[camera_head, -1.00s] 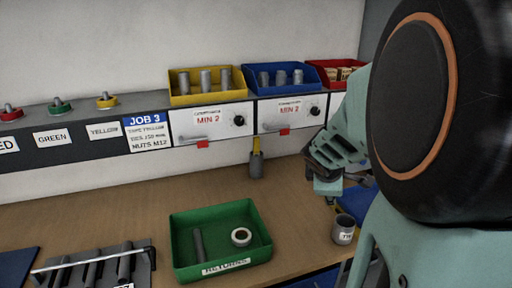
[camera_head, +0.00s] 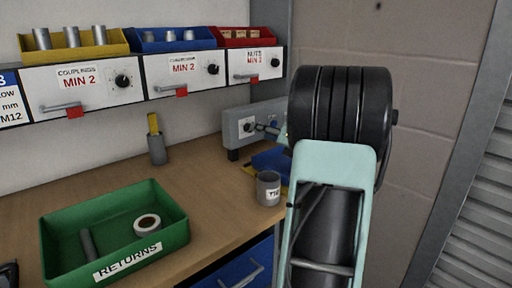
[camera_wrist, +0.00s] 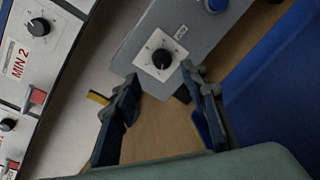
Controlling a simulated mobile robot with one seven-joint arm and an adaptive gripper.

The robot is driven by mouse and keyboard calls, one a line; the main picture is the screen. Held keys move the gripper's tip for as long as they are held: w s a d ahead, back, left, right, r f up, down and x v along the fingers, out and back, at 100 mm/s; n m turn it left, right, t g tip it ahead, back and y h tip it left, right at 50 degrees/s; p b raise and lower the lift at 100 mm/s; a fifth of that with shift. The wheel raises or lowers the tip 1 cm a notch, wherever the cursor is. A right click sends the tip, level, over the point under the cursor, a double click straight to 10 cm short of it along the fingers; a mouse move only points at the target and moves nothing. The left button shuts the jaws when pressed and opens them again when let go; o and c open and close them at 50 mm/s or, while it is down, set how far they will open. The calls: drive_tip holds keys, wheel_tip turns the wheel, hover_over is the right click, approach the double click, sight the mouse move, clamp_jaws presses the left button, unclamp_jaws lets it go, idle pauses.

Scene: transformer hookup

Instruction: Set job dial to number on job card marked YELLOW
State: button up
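The job dial (camera_wrist: 163,59) is a black knob on a white square plate, on the grey box (camera_wrist: 200,25). A small label beside it is too small to read surely. In the head view the grey box (camera_head: 232,121) stands at the back of the bench. My gripper (camera_wrist: 161,78) is open and empty, its fingers apart and the dial showing just beyond and between their tips. The gripper (camera_head: 270,130) shows small before the box, partly hidden by my arm.
Drawers with other dials (camera_head: 122,80) line the shelf under yellow, blue and red bins. A green returns tray (camera_head: 175,225), a grey cup (camera_head: 268,189) and a yellow-handled tool in a holder (camera_head: 156,145) stand on the bench. A blue surface (camera_wrist: 280,80) lies right of the gripper.

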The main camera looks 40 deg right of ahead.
drive_tip(key=s+d+f+n+t+y+b, duration=0.1)
drive_tip(key=s+d+f+n+y+b, duration=0.1)
drive_tip(key=s+n+b, duration=0.15)
drive_tip(key=w+a, duration=0.1)
drive_tip(key=w, duration=0.9)
drive_tip(key=shift+a+r+y+b, duration=0.15)
drive_tip(key=shift+r+y+b, duration=0.15)
drive_tip(key=shift+s, duration=0.1)
clamp_jaws()
